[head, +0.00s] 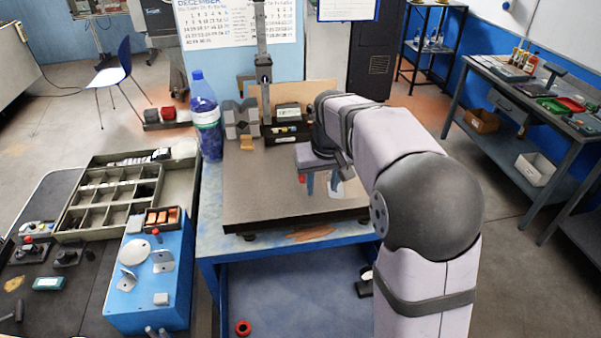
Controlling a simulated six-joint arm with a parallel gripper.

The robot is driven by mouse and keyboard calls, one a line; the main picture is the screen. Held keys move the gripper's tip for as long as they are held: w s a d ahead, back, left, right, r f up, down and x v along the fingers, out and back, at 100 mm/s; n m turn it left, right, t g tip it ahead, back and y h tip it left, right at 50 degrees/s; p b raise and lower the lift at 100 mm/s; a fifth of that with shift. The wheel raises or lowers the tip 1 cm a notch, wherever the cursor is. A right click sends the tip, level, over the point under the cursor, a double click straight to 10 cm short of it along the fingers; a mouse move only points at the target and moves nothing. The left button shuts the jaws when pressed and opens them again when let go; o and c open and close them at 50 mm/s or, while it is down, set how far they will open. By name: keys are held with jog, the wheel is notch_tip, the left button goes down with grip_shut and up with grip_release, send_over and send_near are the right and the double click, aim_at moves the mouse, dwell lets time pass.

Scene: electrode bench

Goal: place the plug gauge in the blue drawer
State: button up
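My gripper (322,184) points down just above the dark surface plate (265,196) on the blue bench. Two blue fingers show apart, with nothing clear between them. A small whitish object (338,189) sits by the right finger, partly hidden by my arm; I cannot tell what it is. No plug gauge can be made out for sure. Below the plate is a flat blue space (290,272), seemingly the blue drawer or a shelf. It holds a red ring (243,328) and a small dark object (365,286) beside my arm.
A blue box (155,280) with small parts on top and a compartment tray (112,198) are on the left. The plate's front left is clear.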

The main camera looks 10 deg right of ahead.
jog(key=shift+t, duration=0.5)
jog(key=w+a+r, duration=0.1)
jog(key=w, duration=0.1)
jog(key=w+a+r, duration=0.1)
jog(key=w, duration=0.2)
jog(key=w+a+r, duration=0.1)
jog(key=w, duration=0.1)
jog(key=shift+w+r+b, duration=0.15)
jog(key=shift+r+b, duration=0.1)
jog(key=shift+b, duration=0.15)
jog(key=shift+w+a+r, duration=0.2)
jog(key=shift+w+r, duration=0.1)
jog(key=shift+w, duration=0.05)
jog(key=shift+p+x, duration=1.75)
jog(key=shift+x, duration=1.9)
jog(key=shift+c, duration=0.7)
jog(key=shift+w+r, duration=0.1)
grip_shut()
